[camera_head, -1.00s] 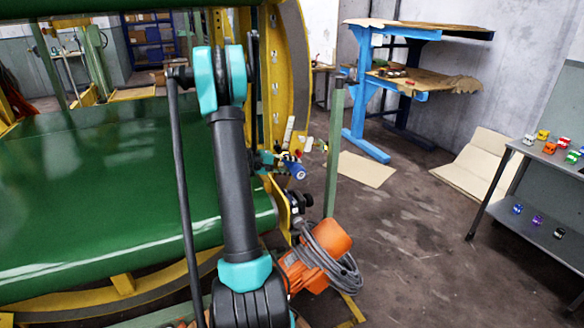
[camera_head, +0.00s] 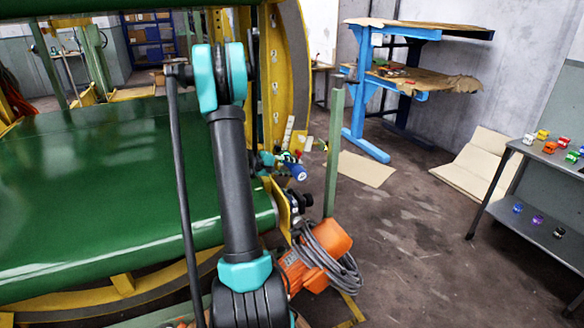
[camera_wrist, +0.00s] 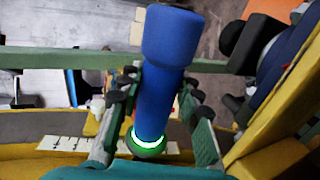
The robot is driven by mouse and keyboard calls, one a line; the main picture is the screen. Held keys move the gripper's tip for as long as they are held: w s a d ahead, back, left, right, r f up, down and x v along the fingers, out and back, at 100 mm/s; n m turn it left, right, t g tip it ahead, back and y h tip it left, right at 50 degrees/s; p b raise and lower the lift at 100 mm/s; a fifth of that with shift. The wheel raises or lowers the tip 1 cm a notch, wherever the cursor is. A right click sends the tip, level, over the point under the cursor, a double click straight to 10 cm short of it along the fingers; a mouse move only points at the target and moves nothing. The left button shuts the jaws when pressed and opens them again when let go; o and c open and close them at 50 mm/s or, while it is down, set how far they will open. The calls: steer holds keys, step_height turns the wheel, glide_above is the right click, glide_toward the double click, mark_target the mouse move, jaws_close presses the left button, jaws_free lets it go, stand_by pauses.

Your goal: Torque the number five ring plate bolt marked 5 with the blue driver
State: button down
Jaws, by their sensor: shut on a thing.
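My gripper (camera_wrist: 155,118) is shut on the blue driver (camera_wrist: 170,60), whose wide blue end points up in the wrist view. A glowing green-white ring shows at the driver's lower end, between the fingers. In the head view the driver (camera_head: 299,173) is a small blue shape at the end of my arm, beside the yellow ring (camera_head: 292,60). Several small marked plates or bolts run down the ring's inner face (camera_head: 274,88). Their numbers are too small to read, so I cannot tell which is 5. No contact between the driver and a bolt is visible.
A large green panel (camera_head: 100,190) lies left of my arm. A green post (camera_head: 334,150) and an orange motor with coiled cable (camera_head: 325,240) stand close to the right. A blue workbench (camera_head: 365,100) and a shelf with coloured pieces (camera_head: 520,190) are farther right.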

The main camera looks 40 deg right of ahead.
mark_target(293, 171)
steer(key=shift+s+a, duration=0.3)
steer(key=shift+s, duration=0.6)
steer(key=shift+s+a, duration=0.25)
steer(key=shift+s, duration=0.65)
